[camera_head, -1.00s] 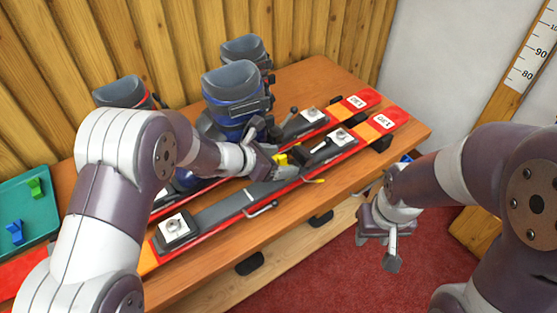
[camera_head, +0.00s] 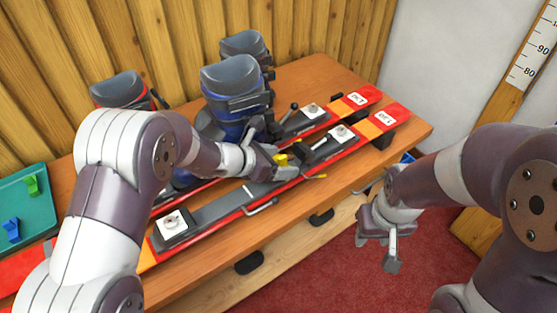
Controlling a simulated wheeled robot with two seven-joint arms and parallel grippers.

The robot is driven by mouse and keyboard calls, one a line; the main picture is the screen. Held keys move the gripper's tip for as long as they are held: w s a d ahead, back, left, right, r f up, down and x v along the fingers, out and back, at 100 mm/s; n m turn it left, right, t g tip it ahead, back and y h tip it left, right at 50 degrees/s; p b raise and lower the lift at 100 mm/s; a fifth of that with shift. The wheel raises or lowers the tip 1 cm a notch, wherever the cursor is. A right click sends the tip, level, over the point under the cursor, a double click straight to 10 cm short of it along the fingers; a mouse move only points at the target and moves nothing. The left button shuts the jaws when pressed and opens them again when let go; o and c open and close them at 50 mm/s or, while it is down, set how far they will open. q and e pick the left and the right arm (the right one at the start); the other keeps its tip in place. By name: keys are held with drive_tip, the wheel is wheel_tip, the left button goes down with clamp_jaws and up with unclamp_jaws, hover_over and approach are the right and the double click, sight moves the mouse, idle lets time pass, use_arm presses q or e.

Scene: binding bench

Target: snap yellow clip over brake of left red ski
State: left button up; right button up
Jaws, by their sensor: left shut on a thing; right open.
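Two red skis with orange bands and white number labels lie side by side on the wooden bench. The gripper partly hides the clip and the binding, so I cannot tell whether the clip touches the brake. My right gripper (camera_head: 378,240) is open and empty, off the bench's front edge above the red carpet.
Several ski boots, one a blue and grey boot (camera_head: 236,95), stand behind the skis. A teal tray (camera_head: 38,215) with a green clip (camera_head: 32,184) and a blue clip (camera_head: 12,229) lies at the far left. The bench's back right corner (camera_head: 345,80) is clear.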

sight(279, 159)
use_arm(q)
drive_tip(key=shift+f+b, duration=1.15)
drive_tip(key=shift+f, duration=0.15)
drive_tip(key=o, duration=1.1)
drive_tip(key=shift+c, duration=0.2)
drive_tip(key=shift+r, duration=0.1)
wheel_tip(279, 159, up, 10)
drive_tip(key=p, duration=0.8)
